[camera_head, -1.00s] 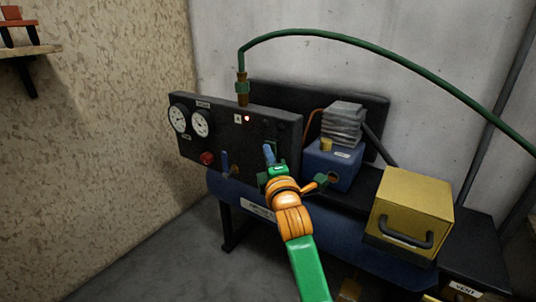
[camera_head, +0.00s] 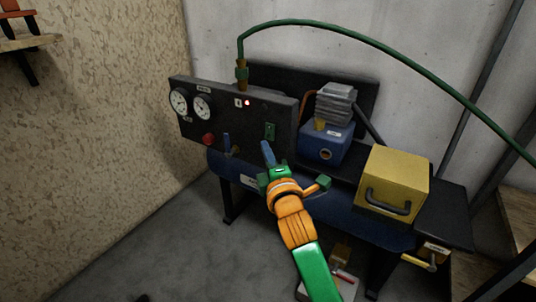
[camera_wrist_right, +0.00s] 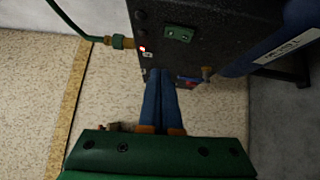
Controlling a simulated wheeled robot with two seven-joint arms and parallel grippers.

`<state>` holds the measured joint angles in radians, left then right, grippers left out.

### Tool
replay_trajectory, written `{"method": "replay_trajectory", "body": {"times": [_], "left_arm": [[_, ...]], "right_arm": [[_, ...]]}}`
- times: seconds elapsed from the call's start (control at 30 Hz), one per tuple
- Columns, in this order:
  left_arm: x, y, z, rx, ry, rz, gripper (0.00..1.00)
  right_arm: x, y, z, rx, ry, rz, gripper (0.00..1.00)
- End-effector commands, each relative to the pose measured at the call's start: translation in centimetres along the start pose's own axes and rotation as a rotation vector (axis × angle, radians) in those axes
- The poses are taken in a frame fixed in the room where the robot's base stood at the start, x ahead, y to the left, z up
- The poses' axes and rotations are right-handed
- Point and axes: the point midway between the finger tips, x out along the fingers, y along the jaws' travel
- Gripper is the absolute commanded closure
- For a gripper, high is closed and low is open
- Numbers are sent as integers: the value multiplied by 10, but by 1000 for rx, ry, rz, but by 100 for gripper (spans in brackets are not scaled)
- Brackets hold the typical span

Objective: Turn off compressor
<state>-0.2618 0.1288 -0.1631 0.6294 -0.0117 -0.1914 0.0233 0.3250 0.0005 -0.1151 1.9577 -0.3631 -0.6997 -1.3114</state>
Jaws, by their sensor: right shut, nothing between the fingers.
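The compressor has a black control panel (camera_head: 222,128) above a blue tank (camera_head: 345,214). The panel carries two white gauges (camera_head: 202,107), a lit red light (camera_head: 247,103), a red knob (camera_head: 208,139) and a green switch plate (camera_head: 270,131). My right gripper (camera_head: 266,148) is shut and empty, its blue fingers just below the switch plate in the head view. In the right wrist view the closed fingers (camera_wrist_right: 160,76) point toward the panel's edge, with the switch plate (camera_wrist_right: 179,33) and red light (camera_wrist_right: 143,48) beyond them. I cannot tell whether they touch the panel. My left gripper is out of view.
A green hose (camera_head: 330,27) rises from a brass fitting on the panel. A blue-handled valve (camera_head: 227,144) sticks out below the panel. A blue motor block (camera_head: 325,146) and yellow box (camera_head: 392,183) stand to the right.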

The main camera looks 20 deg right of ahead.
Motion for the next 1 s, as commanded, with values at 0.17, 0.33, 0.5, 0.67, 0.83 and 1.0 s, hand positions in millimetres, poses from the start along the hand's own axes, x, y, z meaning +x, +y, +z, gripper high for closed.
{"method": "replay_trajectory", "body": {"times": [0.17, 0.33, 0.5, 0.67, 0.83, 1.0], "left_arm": [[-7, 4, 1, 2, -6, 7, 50], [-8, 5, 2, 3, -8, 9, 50], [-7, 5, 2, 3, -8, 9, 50], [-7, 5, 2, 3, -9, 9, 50], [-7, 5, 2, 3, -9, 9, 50], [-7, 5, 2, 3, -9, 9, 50]], "right_arm": [[-28, 5, 0, 0, 1, 1, 100], [-37, 5, 0, 0, 0, 0, 100], [-38, 5, 0, 0, 0, 1, 100], [-37, 5, 0, 0, 0, 1, 100], [-34, -14, -4, 26, 12, -42, 100], [-41, -162, -21, 249, 39, -364, 100]]}}
